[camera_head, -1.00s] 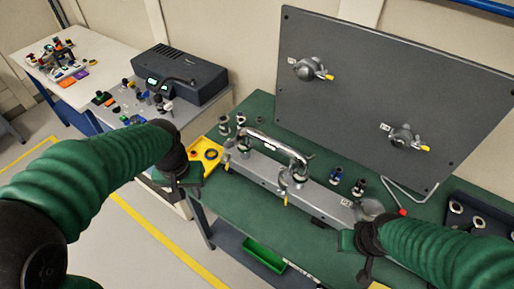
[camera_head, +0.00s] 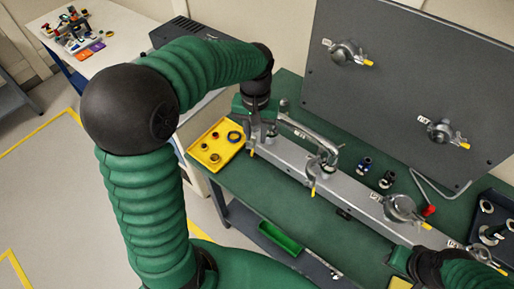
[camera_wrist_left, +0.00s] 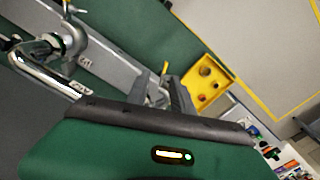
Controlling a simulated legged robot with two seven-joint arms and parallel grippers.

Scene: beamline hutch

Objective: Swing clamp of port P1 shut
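A grey metal rail (camera_head: 345,190) lies along the green bench, with a shiny bent pipe (camera_head: 310,137) over its left part. Swing clamps with yellow tips sit along it, including one under the pipe's right end (camera_head: 313,180) and one farther right (camera_head: 400,207). Their labels are too small to read. My left gripper (camera_head: 261,138) points down at the rail's left end, by the pipe's left end. Its fingers (camera_wrist_left: 165,88) show in the left wrist view; their gap and any contact are unclear. That end's clamp is mostly hidden. My right gripper (camera_head: 398,263) is at bottom right, fingers hidden.
A yellow tray (camera_head: 216,147) with small rings lies left of the rail. Dark fittings (camera_head: 375,174) stand behind it. An upright grey panel (camera_head: 400,75) carries two more clamps. A green bin (camera_head: 281,238) is below the bench's front edge.

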